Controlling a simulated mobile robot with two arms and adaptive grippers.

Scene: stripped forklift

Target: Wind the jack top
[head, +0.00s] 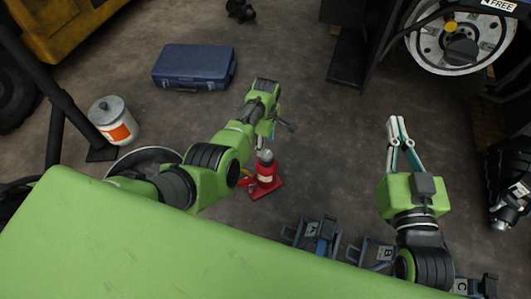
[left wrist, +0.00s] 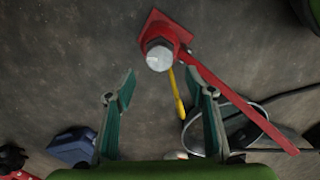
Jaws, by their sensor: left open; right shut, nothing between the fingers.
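The red bottle jack (head: 267,180) stands on the floor on its red base, with a round grey jack top (head: 266,156). In the left wrist view the jack top (left wrist: 159,58) shows from above, just beyond the fingertips and between their lines. My left gripper (head: 272,134) is open above the jack, its teal fingers (left wrist: 162,88) spread and apart from it, with nothing between them. My right gripper (head: 397,121) is shut and empty, well to the right of the jack.
Grey stands marked A (head: 312,232), B (head: 372,252) and C lie at the front. A blue toolbox (head: 194,67) and a white bucket (head: 114,122) stand left. In the left wrist view a red bar (left wrist: 235,97) and a yellow rod (left wrist: 176,92) extend from near the jack.

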